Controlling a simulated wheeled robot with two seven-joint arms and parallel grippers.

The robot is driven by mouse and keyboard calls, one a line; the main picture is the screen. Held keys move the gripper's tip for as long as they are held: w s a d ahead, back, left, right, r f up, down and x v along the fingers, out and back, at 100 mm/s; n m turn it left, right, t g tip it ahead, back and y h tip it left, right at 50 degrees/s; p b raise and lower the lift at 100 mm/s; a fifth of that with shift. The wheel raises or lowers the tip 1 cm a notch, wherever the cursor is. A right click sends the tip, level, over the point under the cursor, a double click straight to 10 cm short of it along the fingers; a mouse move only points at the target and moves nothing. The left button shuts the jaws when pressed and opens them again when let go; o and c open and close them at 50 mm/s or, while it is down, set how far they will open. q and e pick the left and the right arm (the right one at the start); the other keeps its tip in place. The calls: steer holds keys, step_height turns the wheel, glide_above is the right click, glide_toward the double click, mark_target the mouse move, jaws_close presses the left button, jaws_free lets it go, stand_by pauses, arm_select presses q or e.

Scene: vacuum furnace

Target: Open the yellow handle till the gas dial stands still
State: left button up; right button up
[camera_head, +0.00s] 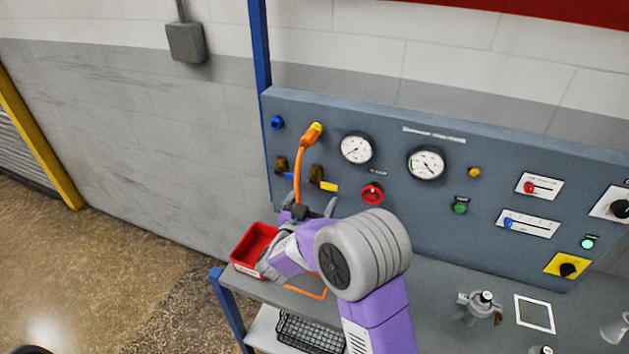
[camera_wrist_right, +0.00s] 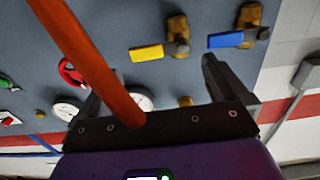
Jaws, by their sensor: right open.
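The yellow handle (camera_head: 329,186) sits on a brass valve on the grey-blue panel and points right, roughly level. It also shows in the right wrist view (camera_wrist_right: 147,53), ahead of the jaws. Two round white dials, the left (camera_head: 356,148) and the right (camera_head: 426,163), are on the panel; I cannot tell which is the gas dial, nor read them. My right gripper (camera_head: 310,206) is open just below the yellow handle, apart from it. An orange hose (camera_head: 298,170) hangs across the gripper and crosses its jaws in the right wrist view (camera_wrist_right: 95,60). My left gripper is out of view.
A blue handle (camera_head: 288,176) on a similar valve is just left of the yellow one. A red knob (camera_head: 372,193) is to its right. A red bin (camera_head: 251,249) stands at the bench's left end. A metal fitting (camera_head: 480,307) stands on the bench.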

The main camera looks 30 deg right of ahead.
mark_target(322, 185)
steer(key=x, duration=0.4)
steer(key=shift+d+f, duration=0.1)
steer(key=shift+f, duration=0.05)
steer(key=shift+x, duration=0.75)
